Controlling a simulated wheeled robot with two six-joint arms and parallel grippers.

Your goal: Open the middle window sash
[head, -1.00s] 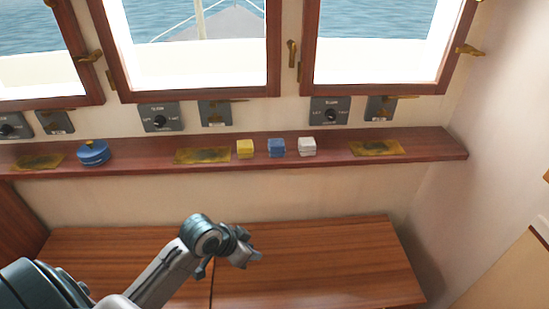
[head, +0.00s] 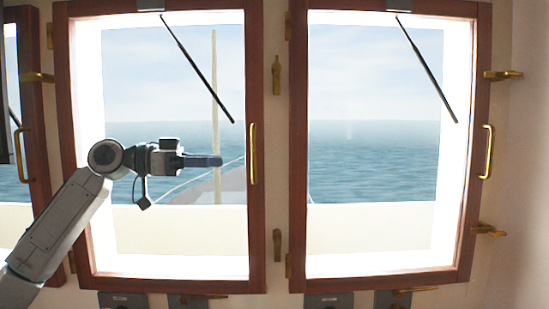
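The middle window sash (head: 162,284) is a brown wooden frame around a bright pane in the left half of the head view. It looks flush with the wall. A vertical brass handle (head: 253,153) is on its right stile. My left gripper (head: 216,161) is in front of the pane, pointing right, a short way left of the handle and apart from it in the picture. I see its fingers edge-on, so I cannot tell whether they are open. Brass latches (head: 277,76) and (head: 277,247) stand upright on the post right of the sash. My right gripper is out of view.
The right window sash (head: 390,284) has its own brass handle (head: 487,152) and latches at its right. Part of another sash (head: 38,150) shows at the far left. Dark control panels (head: 120,300) line the wall below the windows.

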